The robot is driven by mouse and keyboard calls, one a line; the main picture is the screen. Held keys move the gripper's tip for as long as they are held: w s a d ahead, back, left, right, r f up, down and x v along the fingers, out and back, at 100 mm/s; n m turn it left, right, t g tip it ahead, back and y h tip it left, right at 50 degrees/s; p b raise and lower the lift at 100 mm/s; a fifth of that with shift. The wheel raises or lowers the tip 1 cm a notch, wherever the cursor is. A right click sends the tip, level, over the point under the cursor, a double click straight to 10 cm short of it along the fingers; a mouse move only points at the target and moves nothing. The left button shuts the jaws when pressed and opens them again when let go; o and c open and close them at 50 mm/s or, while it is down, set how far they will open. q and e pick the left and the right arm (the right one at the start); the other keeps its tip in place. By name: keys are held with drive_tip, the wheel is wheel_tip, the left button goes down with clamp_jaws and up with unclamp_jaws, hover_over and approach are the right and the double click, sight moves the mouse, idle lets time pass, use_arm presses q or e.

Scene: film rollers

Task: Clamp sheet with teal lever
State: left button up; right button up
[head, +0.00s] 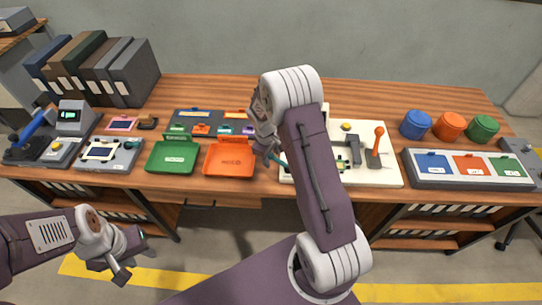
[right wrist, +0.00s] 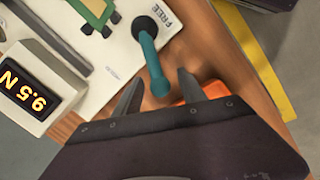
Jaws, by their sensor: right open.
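The teal lever (right wrist: 152,62) stands out from a dark round pivot on a white panel, beside the printed word FREE (right wrist: 172,14). In the head view a bit of the lever (head: 279,161) shows left of my right arm. My right gripper (right wrist: 157,88) is open, with the lever's end between or just in front of its fingertips; I cannot tell whether they touch it. A green-edged piece (right wrist: 98,10), perhaps the sheet or its holder, shows partly at the top left. My left gripper (head: 122,266) hangs low, away from the table; its jaws are unclear.
A display reading 9.5 N (right wrist: 25,90) stands on the panel. An orange tray (head: 229,158) and a green tray (head: 172,157) lie left of the panel. An orange lever (head: 377,143) stands on its right part. My right arm hides the panel's middle.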

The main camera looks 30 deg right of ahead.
drive_tip(key=shift+c, duration=0.3)
clamp_jaws()
idle(1.1)
